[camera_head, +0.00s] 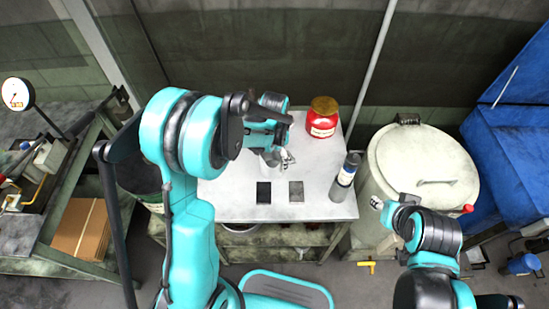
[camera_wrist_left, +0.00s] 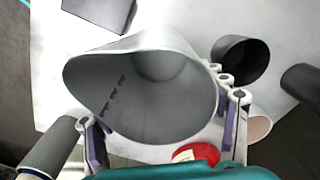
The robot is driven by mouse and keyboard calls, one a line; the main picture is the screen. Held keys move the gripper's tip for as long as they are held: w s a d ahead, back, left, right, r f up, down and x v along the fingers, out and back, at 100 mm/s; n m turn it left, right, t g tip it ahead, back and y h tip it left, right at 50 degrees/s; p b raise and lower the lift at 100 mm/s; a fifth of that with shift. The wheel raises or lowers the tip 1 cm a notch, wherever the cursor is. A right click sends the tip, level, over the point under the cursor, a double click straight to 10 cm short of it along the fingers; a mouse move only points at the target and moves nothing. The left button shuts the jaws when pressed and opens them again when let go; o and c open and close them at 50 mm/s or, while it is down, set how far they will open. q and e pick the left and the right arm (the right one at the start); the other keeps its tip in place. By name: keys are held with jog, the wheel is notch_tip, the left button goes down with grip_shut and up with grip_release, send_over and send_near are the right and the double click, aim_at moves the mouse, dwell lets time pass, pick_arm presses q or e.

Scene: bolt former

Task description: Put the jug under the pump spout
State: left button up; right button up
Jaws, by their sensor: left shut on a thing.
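The jug (camera_wrist_left: 150,85) is a grey metal vessel lying between the fingers of my left gripper (camera_wrist_left: 165,125) in the left wrist view, its wide mouth turned toward the camera. My left gripper (camera_head: 284,159) is shut on it over the back middle of the light table. In the head view the jug is mostly hidden by my arm. I cannot tell whether it touches the table. My right gripper (camera_head: 377,202) is small and partly hidden at the table's right, near the white drum; its fingers are unclear. I cannot make out a pump spout.
A white drum (camera_head: 425,165) stands right. A bench with a gauge (camera_head: 16,94) and cardboard (camera_head: 82,228) stands left.

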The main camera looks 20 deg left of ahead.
pick_arm(q)
jog(key=shift+f, duration=0.2)
jog(key=o, duration=1.3)
jog(key=shift+r, duration=0.1)
